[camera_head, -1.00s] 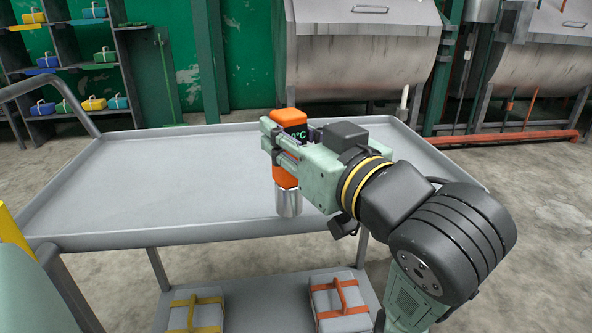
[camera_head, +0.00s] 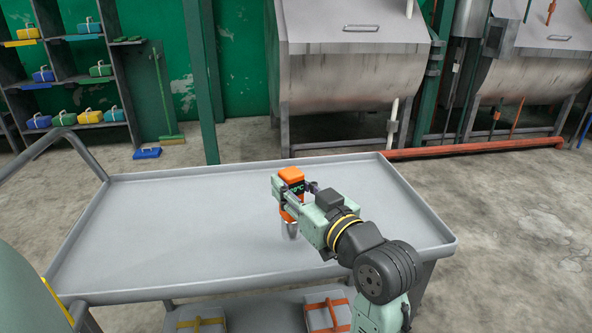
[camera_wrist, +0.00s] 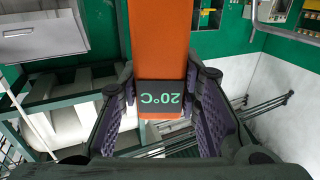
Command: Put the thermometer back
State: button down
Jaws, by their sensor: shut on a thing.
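The thermometer (camera_head: 291,185) has an orange body, a dark display with green "°C" digits and a metal lower end. My gripper (camera_head: 291,199) is shut on it and holds it upright at the cart's grey top tray (camera_head: 170,215). I cannot tell whether its metal tip touches the tray. In the wrist view the thermometer's orange body (camera_wrist: 160,50) stands between the two finger pads of my gripper (camera_wrist: 160,100), and its display reads 20°C upside down.
Wrapped bundles (camera_head: 200,322) lie on the cart's lower shelf. A rack with small coloured cases (camera_head: 90,116) stands at the back left. Steel drums (camera_head: 360,80) stand behind the cart. The tray's left part is clear.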

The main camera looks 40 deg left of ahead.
jog(key=w+a+f+p, duration=0.1)
jog(key=w+a+f, duration=0.2)
jog(key=w+f, duration=0.1)
jog(key=shift+w+a+f, duration=0.2)
jog(key=shift+w, duration=0.4)
jog(key=shift+f, duration=0.2)
jog(key=c, duration=1.2)
grip_release()
jog(key=shift+r, duration=0.1)
